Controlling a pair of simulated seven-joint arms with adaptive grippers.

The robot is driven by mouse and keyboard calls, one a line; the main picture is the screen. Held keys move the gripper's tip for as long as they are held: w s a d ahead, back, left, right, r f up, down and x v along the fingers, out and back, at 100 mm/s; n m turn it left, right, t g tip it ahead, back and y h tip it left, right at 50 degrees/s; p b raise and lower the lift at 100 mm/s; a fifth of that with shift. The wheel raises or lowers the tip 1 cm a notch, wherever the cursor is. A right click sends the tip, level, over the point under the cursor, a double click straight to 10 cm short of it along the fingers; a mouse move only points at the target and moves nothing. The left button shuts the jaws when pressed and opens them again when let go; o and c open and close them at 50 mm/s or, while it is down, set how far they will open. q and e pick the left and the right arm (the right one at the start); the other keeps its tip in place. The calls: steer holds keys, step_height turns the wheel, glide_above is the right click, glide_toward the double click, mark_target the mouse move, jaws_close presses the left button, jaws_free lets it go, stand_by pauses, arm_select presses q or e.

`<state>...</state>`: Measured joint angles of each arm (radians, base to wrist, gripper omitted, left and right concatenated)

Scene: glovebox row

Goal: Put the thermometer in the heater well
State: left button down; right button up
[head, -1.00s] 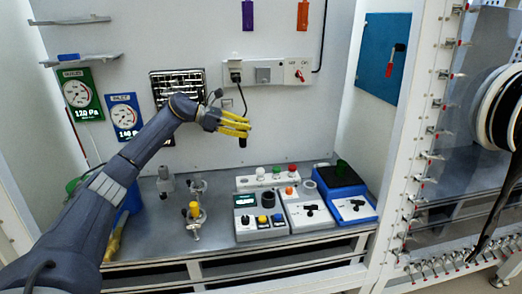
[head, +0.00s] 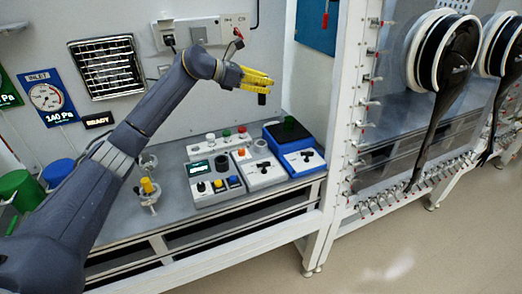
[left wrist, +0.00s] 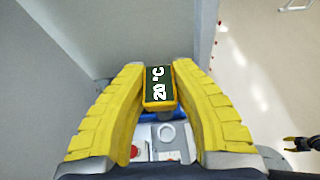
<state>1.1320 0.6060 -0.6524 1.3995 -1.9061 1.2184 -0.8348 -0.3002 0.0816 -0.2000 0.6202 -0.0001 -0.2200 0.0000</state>
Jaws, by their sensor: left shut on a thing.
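My left gripper (head: 262,80) has yellow fingers and is shut on the thermometer. It is in the air above the right end of the bench instruments. The thermometer's dark end (head: 262,99) hangs below the fingers in the head view. In the left wrist view the thermometer (left wrist: 159,86) is a yellow-edged block between the fingers, with a dark display reading 20 °C. On the bench is a grey unit (head: 205,190) with a display, buttons and a dark round opening (head: 222,167), perhaps the heater well. What seems to be my right gripper (left wrist: 298,143) shows small at the right edge.
A clamp stand with a yellow piece (head: 147,186) is at left. A white post frame (head: 345,110) bounds the bench at right.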

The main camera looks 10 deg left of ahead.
arm_select(q)
steer(key=shift+w+a+n+t, duration=0.25)
steer(key=shift+n+t, duration=0.05)
step_height(320, 180, down, 20)
steer(key=shift+r, duration=0.1)
stand_by(0.6)
steer(key=shift+f, duration=0.2)
steer(key=c, duration=1.1)
jaws_free()
steer(key=shift+c, duration=0.2)
steer(key=shift+r, duration=0.2)
steer(key=v, duration=1.2)
steer(key=shift+r, duration=0.2)
steer(key=shift+d, duration=0.15)
